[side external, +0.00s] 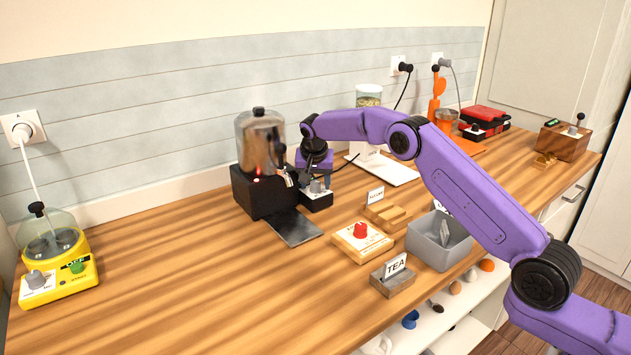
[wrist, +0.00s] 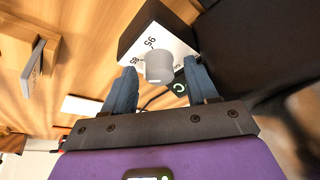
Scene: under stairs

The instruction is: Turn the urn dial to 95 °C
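The urn (side external: 262,145) has a steel body on a black base with a lit red light. Its grey dial (side external: 317,186) sits on a low box with a white face beside the base. In the wrist view the dial (wrist: 158,68) shows between my fingertips, with a gap on each side. The white face (wrist: 165,38) bears a legible 95 and another number that is hard to read. I cannot tell the dial's setting. My gripper (side external: 315,170) is open above the dial and points down; in the wrist view its two fingers (wrist: 162,76) stand apart. The dial's far side is hidden.
A black drip tray (side external: 292,227) lies before the urn. A wooden block with a red knob (side external: 361,231), a TEA sign holder (side external: 393,277) and a grey bin (side external: 425,245) stand nearer the counter's front edge. The counter's left middle is clear.

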